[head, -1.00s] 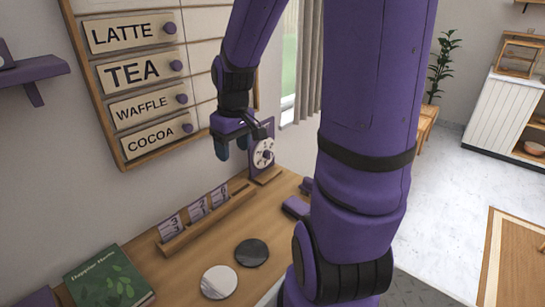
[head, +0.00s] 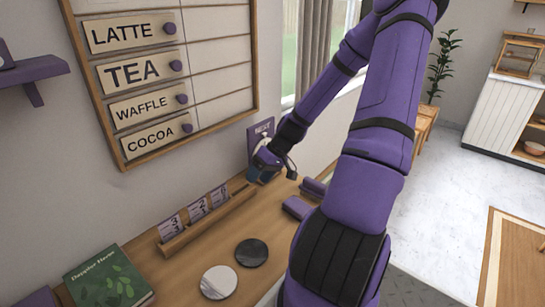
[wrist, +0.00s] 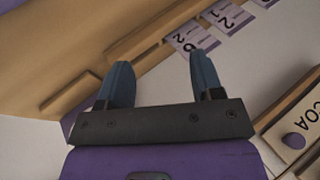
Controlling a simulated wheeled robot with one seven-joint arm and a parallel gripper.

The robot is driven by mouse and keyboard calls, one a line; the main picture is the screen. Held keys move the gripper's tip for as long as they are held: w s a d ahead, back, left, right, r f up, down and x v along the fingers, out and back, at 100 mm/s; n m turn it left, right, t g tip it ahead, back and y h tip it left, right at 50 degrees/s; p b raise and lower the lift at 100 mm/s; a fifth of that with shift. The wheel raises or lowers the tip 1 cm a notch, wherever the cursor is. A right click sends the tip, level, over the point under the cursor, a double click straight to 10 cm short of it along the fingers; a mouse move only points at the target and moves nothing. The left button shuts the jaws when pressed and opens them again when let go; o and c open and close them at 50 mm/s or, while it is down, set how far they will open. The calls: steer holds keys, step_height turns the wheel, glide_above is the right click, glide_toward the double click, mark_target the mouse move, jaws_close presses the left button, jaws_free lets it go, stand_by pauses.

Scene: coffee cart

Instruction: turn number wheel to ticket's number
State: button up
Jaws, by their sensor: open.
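The number wheel's purple stand (head: 261,130), marked NEXT, stands at the far end of the counter by the wall. My gripper (head: 262,175) is in front of it and hides the wheel's dial in the head view. In the wrist view my gripper's two blue fingers (wrist: 162,82) are apart with nothing between them. Several tickets, among them a middle one (head: 195,210), stand in a wooden rack (head: 215,219) left of the gripper. Tickets also show at the top of the wrist view (wrist: 193,40). The dial is not recognisable in the wrist view.
A menu board (head: 222,72) with LATTE, TEA, WAFFLE and COCOA plates hangs on the wall. A green book (head: 108,278), a white disc (head: 219,282) and a dark disc (head: 251,253) lie on the counter. Purple blocks (head: 297,208) lie right of the rack.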

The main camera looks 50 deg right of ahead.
steer(key=s+d+m+t+h, duration=0.25)
steer(key=d+m+t, duration=0.25)
steer(key=d+t, duration=0.9)
steer(key=w+f+g, duration=0.1)
steer(key=w, duration=0.2)
steer(key=w+f+g, duration=0.1)
steer(key=w, duration=0.2)
steer(key=w+f+g, duration=0.1)
steer(key=w, duration=0.2)
steer(key=shift+w+d, duration=0.3)
steer(key=shift+w, duration=0.05)
steer(key=c, duration=0.9)
